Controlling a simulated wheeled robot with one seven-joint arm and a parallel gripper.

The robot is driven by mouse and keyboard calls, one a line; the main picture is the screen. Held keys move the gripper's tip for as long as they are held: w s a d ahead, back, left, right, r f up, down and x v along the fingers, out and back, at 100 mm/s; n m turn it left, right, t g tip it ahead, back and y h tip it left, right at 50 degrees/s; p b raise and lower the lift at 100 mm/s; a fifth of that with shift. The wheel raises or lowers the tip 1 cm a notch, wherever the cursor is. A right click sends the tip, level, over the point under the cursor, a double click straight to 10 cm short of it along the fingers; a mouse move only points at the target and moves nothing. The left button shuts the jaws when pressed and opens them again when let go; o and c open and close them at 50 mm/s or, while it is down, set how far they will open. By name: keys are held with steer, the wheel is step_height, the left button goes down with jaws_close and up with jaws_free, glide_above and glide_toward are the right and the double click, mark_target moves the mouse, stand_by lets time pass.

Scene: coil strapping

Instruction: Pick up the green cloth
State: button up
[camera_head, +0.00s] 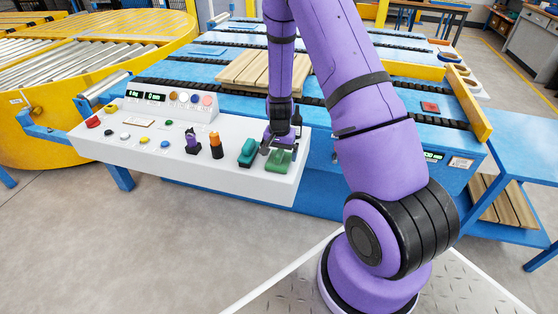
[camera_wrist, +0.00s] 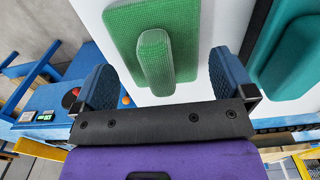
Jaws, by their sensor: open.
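The green cloth (camera_head: 279,161) lies on the right part of the white console top. In the wrist view the green cloth (camera_wrist: 126,28) is a woven rectangular pad with a rounded ridge standing up along its middle. My gripper (camera_head: 280,150) is just above it, pointing down. In the wrist view the two blue fingers of my gripper (camera_wrist: 160,80) are apart, one on each side of the ridge, with gaps between them and it. Nothing is held.
A similar teal piece (camera_head: 247,152) lies close to the left of the green cloth; it also shows in the wrist view (camera_wrist: 292,62). An orange-topped item (camera_head: 216,146) and a purple item (camera_head: 191,141) stand farther left on the white console (camera_head: 240,183), near several buttons.

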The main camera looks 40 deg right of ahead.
steer(key=shift+f, duration=0.95)
steer(key=c, duration=0.8)
steer(key=shift+r, duration=0.15)
